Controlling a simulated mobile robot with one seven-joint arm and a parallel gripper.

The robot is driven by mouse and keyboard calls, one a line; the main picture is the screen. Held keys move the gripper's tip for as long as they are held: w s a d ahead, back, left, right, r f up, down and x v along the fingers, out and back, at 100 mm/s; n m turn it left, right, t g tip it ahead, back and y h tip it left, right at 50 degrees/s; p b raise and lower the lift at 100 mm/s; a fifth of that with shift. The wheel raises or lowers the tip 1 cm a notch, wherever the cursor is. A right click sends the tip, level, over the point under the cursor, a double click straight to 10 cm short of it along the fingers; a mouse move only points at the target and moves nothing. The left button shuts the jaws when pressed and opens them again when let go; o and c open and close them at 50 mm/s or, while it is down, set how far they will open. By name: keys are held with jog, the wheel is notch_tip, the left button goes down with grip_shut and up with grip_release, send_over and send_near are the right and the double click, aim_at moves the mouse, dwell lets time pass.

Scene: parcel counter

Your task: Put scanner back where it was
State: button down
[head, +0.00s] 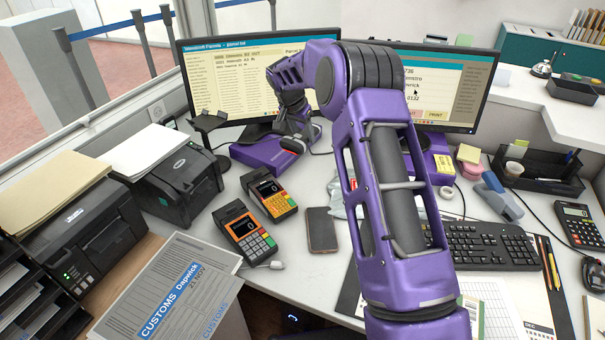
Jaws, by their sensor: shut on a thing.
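My gripper (296,135) is in front of the left monitor, at the end of my purple arm. A black holder on a bent stand (208,121) is to the left and looks empty. My arm and gripper hide part of the scanner.
Two card terminals (246,233) and a phone (321,230) lie in front of the gripper. Label printers (178,183) stand at left. The right monitor (455,85) and keyboard (485,245) are at right.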

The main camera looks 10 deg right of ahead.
jog(key=w+m, duration=0.1)
jog(key=w+r+m, duration=0.1)
jog(key=shift+w+a+r+m+g+h, duration=0.15)
jog(key=shift+w+r+m+g+h, duration=0.15)
jog(key=shift+w, duration=0.05)
notch_tip(320, 180, down, 10)
jog(key=shift+r+b, duration=0.1)
jog(key=shift+b, duration=0.4)
jog(key=shift+f+b, duration=0.65)
jog(key=shift+c, duration=1.4)
grip_release()
